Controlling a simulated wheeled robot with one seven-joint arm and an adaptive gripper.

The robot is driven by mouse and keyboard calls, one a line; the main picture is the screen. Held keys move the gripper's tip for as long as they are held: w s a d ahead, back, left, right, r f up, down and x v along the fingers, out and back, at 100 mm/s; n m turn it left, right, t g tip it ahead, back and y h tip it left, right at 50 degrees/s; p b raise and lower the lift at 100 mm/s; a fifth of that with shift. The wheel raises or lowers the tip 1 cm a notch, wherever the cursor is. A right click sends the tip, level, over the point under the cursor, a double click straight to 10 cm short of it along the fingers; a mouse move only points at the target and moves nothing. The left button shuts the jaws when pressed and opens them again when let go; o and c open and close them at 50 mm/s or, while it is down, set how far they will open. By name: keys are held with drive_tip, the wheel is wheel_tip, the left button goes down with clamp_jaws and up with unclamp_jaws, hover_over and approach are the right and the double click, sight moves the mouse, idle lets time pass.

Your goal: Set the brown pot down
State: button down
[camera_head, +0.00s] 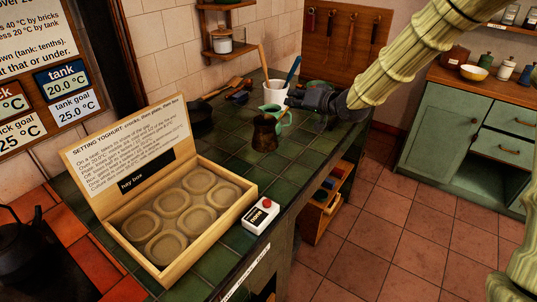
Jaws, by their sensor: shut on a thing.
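The brown pot (265,134) is upright at the middle of the green tiled counter (232,158). My gripper (291,100) reaches in from the right, just behind and above the pot. It is shut on the pot, though the exact grip point is too small and dark to make out. I cannot tell whether the pot's base touches the tiles or hangs slightly above them.
A white crock (276,92) with utensils stands behind my gripper. In front is the open wooden hay box (242,187) with several round hollows, beside a white box with a red button (261,215). Bare tiles lie left of the pot. A black kettle (20,245) is at far left.

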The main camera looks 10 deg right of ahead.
wheel_tip(320, 180, down, 10)
drive_tip(key=p, duration=0.1)
drive_tip(key=shift+r, duration=0.2)
idle(0.5)
drive_tip(key=c, duration=1.5)
unclamp_jaws()
drive_tip(key=shift+f, duration=0.15)
drive_tip(key=shift+o, duration=0.2)
drive_tip(key=b+v, duration=0.1)
drive_tip(key=v, duration=1.1)
